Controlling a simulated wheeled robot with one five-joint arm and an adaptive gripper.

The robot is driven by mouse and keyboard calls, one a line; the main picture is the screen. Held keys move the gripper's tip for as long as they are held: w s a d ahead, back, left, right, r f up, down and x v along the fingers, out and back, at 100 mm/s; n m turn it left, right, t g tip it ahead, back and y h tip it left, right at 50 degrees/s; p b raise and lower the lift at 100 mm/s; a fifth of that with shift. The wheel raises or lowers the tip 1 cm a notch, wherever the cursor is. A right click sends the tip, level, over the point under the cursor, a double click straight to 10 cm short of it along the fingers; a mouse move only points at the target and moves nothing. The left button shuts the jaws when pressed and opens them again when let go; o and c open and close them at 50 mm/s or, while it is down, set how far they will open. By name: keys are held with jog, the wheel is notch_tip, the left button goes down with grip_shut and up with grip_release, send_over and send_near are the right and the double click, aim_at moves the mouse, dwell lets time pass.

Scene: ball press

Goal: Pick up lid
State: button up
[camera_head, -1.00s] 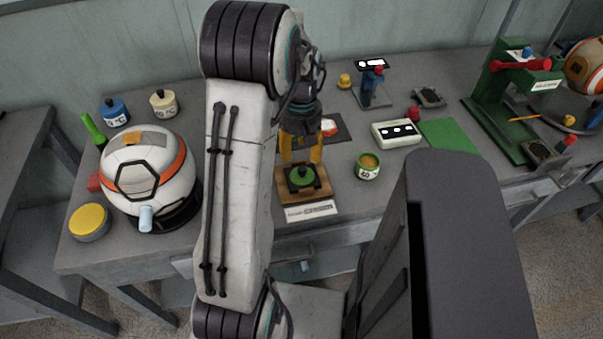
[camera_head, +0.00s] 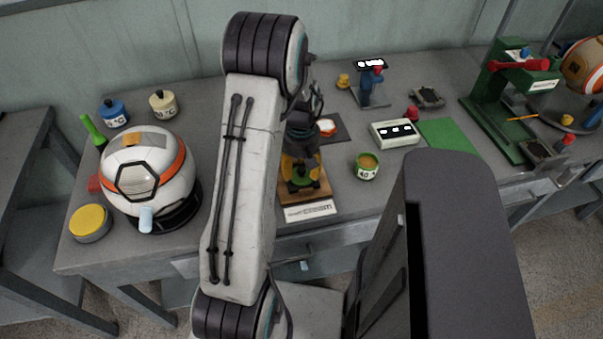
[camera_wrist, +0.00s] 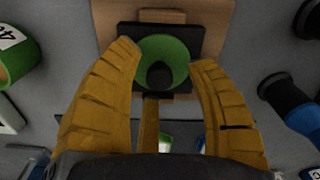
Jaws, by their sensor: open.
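The lid (camera_wrist: 178,52) is green and round with a black knob. In the wrist view it rests in a dark holder on a wooden block, and in the head view the lid (camera_head: 302,178) is partly hidden by my gripper. My gripper (camera_wrist: 166,58) is open, with its yellow fingers on either side of the lid and pointing down at it. The knob lies between the fingers in the wrist view. I cannot tell whether the fingers touch the lid.
A green-and-white jar (camera_head: 366,167) stands just right of the wooden block (camera_head: 318,190). A white-and-orange ball (camera_head: 143,172) sits at the left. A white box with dark dots (camera_head: 396,132) and a green mat (camera_head: 447,138) lie further right. A label plate (camera_head: 310,210) lies in front.

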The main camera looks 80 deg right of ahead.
jog(key=shift+o, duration=0.2)
grip_shut()
dwell(0.4)
